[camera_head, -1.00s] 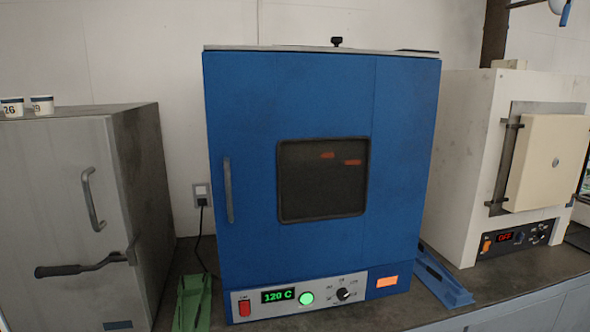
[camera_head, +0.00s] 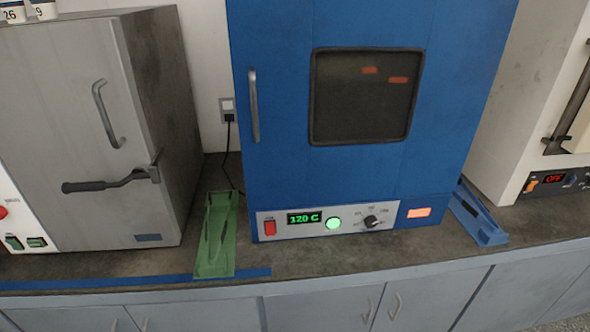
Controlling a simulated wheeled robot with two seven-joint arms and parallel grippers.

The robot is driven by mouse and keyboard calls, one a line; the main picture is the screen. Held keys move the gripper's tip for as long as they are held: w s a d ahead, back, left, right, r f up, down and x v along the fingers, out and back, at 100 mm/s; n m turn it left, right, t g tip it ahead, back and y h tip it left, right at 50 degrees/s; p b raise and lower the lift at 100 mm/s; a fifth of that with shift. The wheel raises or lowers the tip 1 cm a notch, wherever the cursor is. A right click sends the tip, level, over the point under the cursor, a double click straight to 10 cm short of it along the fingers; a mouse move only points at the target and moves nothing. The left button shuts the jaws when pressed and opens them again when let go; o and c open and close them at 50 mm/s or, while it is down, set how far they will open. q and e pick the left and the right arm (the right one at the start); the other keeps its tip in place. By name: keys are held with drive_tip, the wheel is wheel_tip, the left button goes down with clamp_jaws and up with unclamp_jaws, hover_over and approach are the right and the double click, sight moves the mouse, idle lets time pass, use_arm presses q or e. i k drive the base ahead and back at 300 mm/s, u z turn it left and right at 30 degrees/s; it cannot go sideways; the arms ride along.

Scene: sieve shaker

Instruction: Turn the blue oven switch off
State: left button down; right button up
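The blue oven (camera_head: 285,110) stands on the counter in the middle of the head view, its door shut. Its control strip is at the bottom front. An orange label or lamp (camera_head: 419,212) is at the lower right. Neither of my grippers is in view.
A grey metal oven (camera_head: 60,120) with a lever handle stands left. A white furnace (camera_head: 520,90), display reading OFF, stands right. A green tray-like holder (camera_head: 216,250) and a blue one (camera_head: 478,217) flank the blue oven. Bare counter (camera_head: 340,257) runs in front.

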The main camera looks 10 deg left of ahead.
sight(270, 226)
drive_tip(key=k, duration=1.2)
drive_tip(key=u, duration=0.8)
drive_tip(key=i, duration=1.55)
drive_tip(key=z, duration=0.35)
